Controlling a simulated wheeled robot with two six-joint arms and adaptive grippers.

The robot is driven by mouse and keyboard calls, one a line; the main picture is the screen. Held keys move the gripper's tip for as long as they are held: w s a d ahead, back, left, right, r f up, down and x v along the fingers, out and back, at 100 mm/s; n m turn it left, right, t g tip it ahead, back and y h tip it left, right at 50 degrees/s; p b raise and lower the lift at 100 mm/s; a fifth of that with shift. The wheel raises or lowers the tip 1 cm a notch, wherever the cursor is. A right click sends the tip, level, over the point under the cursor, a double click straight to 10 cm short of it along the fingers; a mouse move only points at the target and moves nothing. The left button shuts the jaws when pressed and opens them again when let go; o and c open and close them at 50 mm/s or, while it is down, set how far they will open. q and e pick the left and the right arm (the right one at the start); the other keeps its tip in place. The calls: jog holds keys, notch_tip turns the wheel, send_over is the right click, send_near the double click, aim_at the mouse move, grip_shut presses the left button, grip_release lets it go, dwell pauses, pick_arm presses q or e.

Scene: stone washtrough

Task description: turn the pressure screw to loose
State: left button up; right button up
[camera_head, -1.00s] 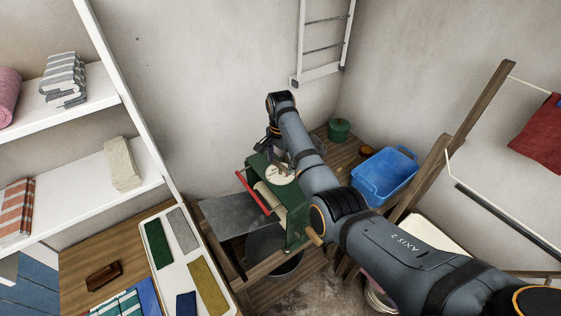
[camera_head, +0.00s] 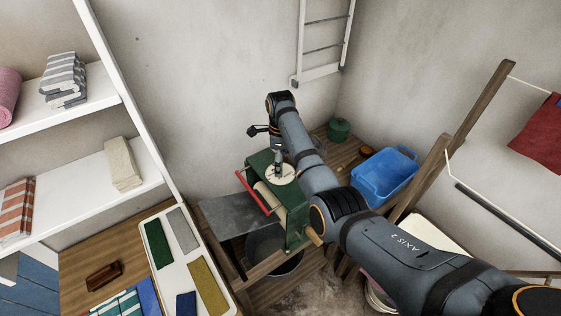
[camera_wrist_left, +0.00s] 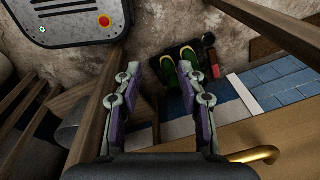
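The green wringer (camera_head: 293,218) stands in the middle of the head view, with a red bar along its left side and a pale round dial (camera_head: 283,177) on top. The pressure screw is not clearly distinguishable; the middle of the dial is partly covered by my right gripper (camera_head: 279,167). My left gripper (camera_wrist_left: 158,80) is open and empty in the left wrist view, away from the wringer.
A blue tub (camera_head: 384,176) and a green pot (camera_head: 339,129) stand behind my right arm. A dark basin (camera_head: 272,252) is under the wringer. A white tray (camera_head: 172,256) with coloured cloths lies at front left. The left wrist view shows green footwear (camera_wrist_left: 180,72) and a brass hook (camera_wrist_left: 252,155).

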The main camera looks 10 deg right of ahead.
jog(key=m, duration=0.4)
jog(key=shift+w+r+m, duration=0.1)
jog(key=shift+r+m, duration=0.1)
jog(key=shift+m, duration=2.4)
jog(key=o, duration=0.9)
jog(key=shift+o, duration=1.2)
jog(key=shift+f, duration=0.1)
notch_tip(320, 180, up, 8)
jog(key=shift+f, duration=0.25)
